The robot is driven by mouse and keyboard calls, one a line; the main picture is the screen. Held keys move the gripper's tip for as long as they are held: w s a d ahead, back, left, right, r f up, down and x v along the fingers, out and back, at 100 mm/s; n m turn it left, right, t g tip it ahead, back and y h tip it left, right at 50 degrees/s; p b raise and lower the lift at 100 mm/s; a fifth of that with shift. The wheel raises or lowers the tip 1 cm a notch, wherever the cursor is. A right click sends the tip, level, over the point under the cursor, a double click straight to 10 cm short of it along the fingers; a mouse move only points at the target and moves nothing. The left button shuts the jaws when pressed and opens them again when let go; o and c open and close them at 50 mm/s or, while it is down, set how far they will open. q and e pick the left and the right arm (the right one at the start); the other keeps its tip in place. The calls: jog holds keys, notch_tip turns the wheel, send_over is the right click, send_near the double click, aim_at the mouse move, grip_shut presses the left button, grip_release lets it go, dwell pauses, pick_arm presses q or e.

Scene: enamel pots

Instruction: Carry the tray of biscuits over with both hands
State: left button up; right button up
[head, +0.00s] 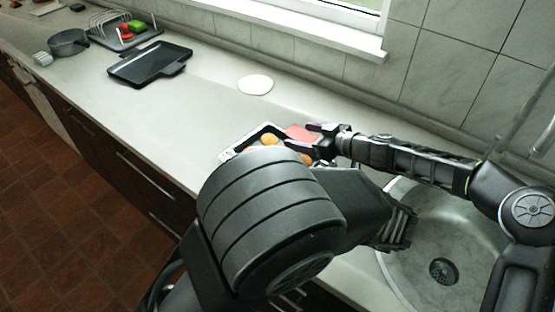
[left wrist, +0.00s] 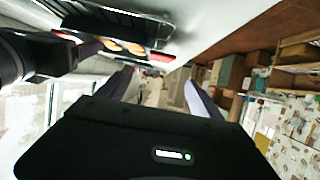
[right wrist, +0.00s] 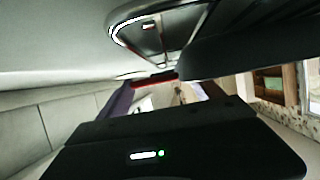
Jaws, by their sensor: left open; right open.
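The tray of biscuits (head: 229,154) lies on the counter in the middle of the head view, with a pale rim. Round golden biscuits (head: 270,140) lie on it, and a pinkish-red item (head: 300,132) shows at its far right. My arms hide much of its near and right parts. My right gripper (head: 322,142) is open at the tray's right side. My left arm crosses the foreground and its fingers are hidden in the head view. In the left wrist view my left gripper (left wrist: 155,82) is open and empty, with biscuits (left wrist: 110,43) beyond it.
A round sink (head: 470,225) is at the right under my arms. A black flat tray (head: 150,65), a white round disc (head: 255,84), a dark pan (head: 69,42) and a rack with vegetables (head: 125,30) stand farther left. The counter between the disc and black tray is clear.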

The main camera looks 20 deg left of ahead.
jog(key=v, duration=1.2)
jog(key=shift+f, duration=0.1)
dwell(0.4)
